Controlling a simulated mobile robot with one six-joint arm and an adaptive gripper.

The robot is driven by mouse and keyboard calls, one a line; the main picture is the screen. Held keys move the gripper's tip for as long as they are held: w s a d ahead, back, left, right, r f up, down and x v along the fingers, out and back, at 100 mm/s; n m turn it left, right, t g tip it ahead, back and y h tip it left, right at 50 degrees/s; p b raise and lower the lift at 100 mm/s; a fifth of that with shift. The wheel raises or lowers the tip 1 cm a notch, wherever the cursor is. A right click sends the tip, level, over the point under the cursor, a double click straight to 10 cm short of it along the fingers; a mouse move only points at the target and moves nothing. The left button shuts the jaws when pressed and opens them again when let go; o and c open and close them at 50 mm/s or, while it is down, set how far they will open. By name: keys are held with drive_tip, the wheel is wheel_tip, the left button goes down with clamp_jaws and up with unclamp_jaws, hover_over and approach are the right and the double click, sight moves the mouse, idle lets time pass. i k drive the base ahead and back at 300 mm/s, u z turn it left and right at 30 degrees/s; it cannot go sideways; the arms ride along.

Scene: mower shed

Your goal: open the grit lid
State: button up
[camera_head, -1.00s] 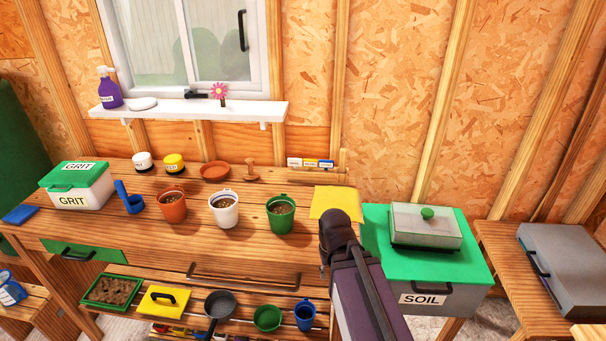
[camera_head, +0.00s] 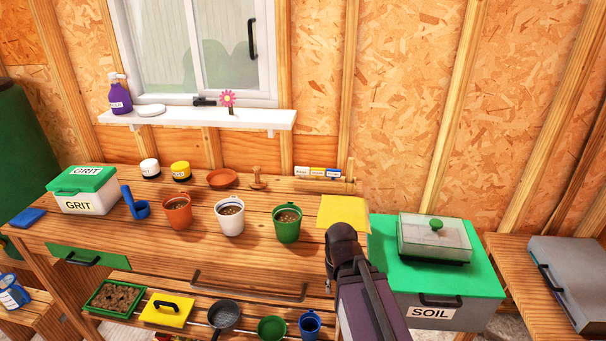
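The grit box (camera_head: 92,204) is a white bin with a green lid (camera_head: 82,180), both labelled GRIT. It stands at the left end of the wooden workbench. Its lid is down, with a green handle at the front edge. My arm comes up from the bottom right of the centre, far to the right of the grit box. My gripper's fingers cannot be made out; only dark arm links show, in front of a yellow sheet.
Three pots, terracotta (camera_head: 177,211), white (camera_head: 230,215) and green (camera_head: 287,222), stand along the bench. A blue scoop (camera_head: 138,207) is close to the grit box's right side. A soil box (camera_head: 430,312) with a clear-covered tray stands at right.

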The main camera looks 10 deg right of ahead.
sight(76, 179)
drive_tip(key=u, duration=1.25)
drive_tip(key=k, duration=0.65)
drive_tip(key=u, duration=0.55)
drive_tip(key=i, duration=0.8)
drive_tip(key=u, duration=0.1)
